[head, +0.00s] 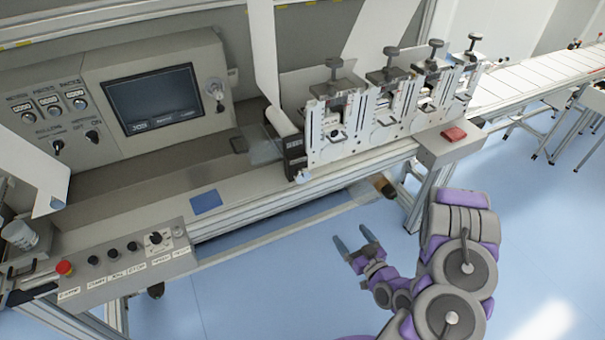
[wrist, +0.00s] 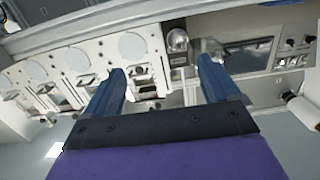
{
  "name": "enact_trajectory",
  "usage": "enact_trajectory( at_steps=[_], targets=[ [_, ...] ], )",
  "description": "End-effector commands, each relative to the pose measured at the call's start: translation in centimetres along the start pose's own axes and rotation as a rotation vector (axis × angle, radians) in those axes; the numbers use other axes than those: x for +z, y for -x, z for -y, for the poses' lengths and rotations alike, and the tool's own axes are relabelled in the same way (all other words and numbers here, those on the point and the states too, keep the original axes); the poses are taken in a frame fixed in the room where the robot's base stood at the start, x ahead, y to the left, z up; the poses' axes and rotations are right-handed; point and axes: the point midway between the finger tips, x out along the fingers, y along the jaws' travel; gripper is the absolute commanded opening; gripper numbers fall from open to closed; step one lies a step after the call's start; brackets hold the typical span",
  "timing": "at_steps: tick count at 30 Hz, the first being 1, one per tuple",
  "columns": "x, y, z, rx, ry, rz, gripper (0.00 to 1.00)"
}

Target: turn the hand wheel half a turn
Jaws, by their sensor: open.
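My gripper (head: 354,240) is open and empty, low in front of the machine, with its two blue fingers pointing up and left in the head view. In the wrist view my gripper (wrist: 160,72) is spread wide with nothing between the fingers but the machine in the distance. No hand wheel stands out for certain. A small round silver fitting (head: 216,88) with a dark knob sits on the cabinet right of the screen; I cannot tell if it is the wheel. My gripper is well apart from it.
Several white stations with T-handles (head: 388,75) line the rail. A dark box (head: 294,155) adjoins the nearest. A button panel with a red stop button (head: 64,267) is at the front left; a red-topped box (head: 454,135) is at right. Blue floor (head: 270,290) is free around my gripper.

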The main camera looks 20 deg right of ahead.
Motion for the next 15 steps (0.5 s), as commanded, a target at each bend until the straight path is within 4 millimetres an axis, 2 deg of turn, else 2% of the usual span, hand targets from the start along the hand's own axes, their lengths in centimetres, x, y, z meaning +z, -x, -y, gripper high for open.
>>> enact_trajectory(
  at_steps=[15],
  targets=[
    [0.0,6.8,0.0,0.003,0.003,0.001,0.89]
  ],
)
